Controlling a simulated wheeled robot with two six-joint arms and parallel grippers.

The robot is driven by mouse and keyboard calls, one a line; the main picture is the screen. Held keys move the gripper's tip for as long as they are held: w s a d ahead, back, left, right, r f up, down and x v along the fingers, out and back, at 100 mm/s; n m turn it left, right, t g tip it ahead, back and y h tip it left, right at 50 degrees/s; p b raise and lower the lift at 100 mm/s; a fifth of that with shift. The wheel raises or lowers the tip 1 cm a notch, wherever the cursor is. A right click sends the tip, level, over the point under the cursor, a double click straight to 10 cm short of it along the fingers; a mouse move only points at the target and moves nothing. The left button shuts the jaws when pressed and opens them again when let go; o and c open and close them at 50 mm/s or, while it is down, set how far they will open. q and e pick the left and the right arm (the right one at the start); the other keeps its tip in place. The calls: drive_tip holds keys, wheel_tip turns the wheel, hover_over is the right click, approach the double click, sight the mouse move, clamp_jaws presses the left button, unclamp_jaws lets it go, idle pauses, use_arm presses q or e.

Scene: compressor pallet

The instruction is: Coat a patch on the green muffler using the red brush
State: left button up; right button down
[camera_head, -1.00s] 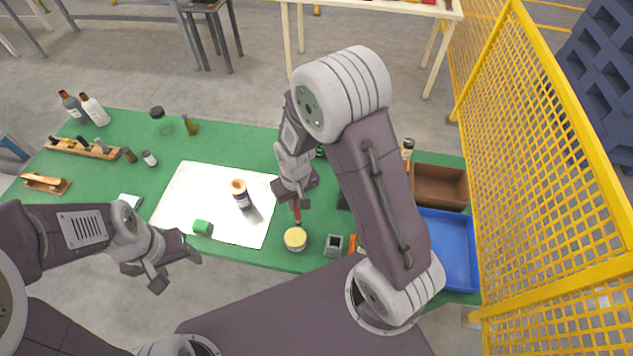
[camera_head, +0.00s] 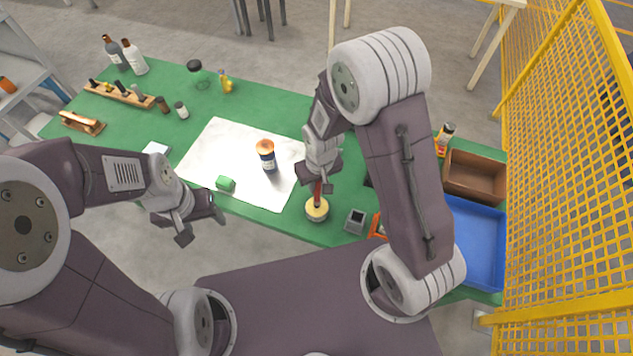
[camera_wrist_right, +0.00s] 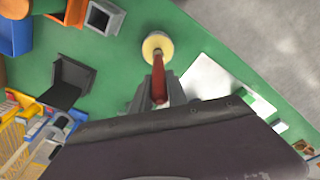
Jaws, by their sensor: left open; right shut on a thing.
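The green muffler (camera_head: 226,183) is a small green block lying on the white sheet (camera_head: 214,152), near its front left edge. My right gripper (camera_head: 319,182) is shut on the red brush (camera_head: 317,194), which points down at a round tin (camera_head: 317,212) with cream-coloured contents. In the right wrist view the brush (camera_wrist_right: 159,84) ends over the tin (camera_wrist_right: 157,47). The brush tip seems to be at or in the tin's contents; the exact depth is hidden. My left gripper (camera_head: 202,222) is open and empty, in front of the table's edge, near the muffler.
A bottle with an orange cap (camera_head: 267,156) stands on the sheet. A small grey open box (camera_head: 355,220), a blue tray (camera_head: 478,240) and a brown bin (camera_head: 474,176) are to the right. Several bottles and a wooden rack (camera_head: 120,94) stand far left. A yellow mesh fence (camera_head: 570,170) borders the right.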

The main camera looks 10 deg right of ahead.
drive_tip(key=shift+w, duration=0.1)
idle(0.3)
drive_tip(key=shift+f+b, duration=0.3)
drive_tip(key=shift+f, duration=0.2)
idle(0.5)
idle(1.0)
wheel_tip(320, 180, up, 7)
drive_tip(key=p, duration=0.6)
drive_tip(key=shift+p, duration=0.3)
